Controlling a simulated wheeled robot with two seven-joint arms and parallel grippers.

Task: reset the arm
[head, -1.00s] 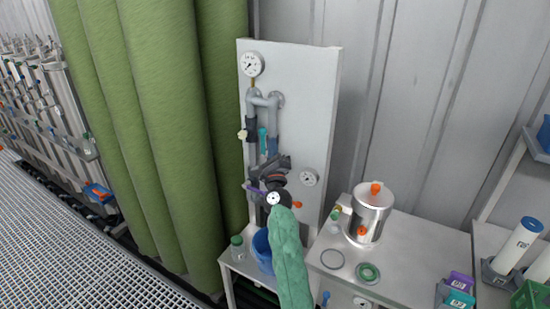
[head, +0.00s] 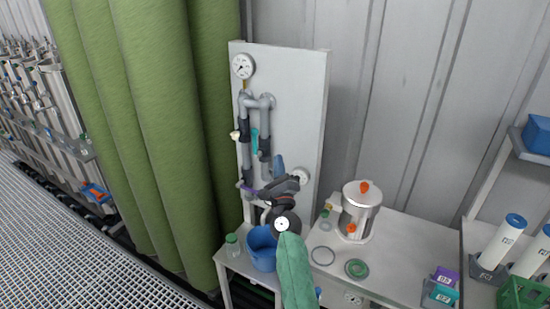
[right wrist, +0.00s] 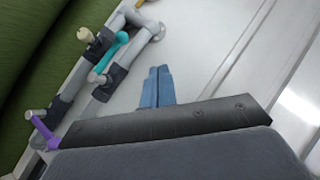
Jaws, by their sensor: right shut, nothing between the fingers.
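My right gripper (head: 278,163) is in front of the white panel, to the right of and below the grey pipework (head: 260,101). In the right wrist view its blue fingers (right wrist: 157,86) lie side by side, shut and empty, with bare panel behind them. They look apart from the pipes. My green-sleeved right arm comes up from the bottom of the head view and hides part of the lower panel. My left gripper is not in view.
The white panel (head: 300,110) carries a gauge (head: 242,66), a teal handle (right wrist: 118,48) and a purple handle (right wrist: 44,131). A blue bucket (head: 262,254) stands below. A steel vessel (head: 358,215) stands on the right bench (head: 400,245). Green curtains (head: 160,130) hang left.

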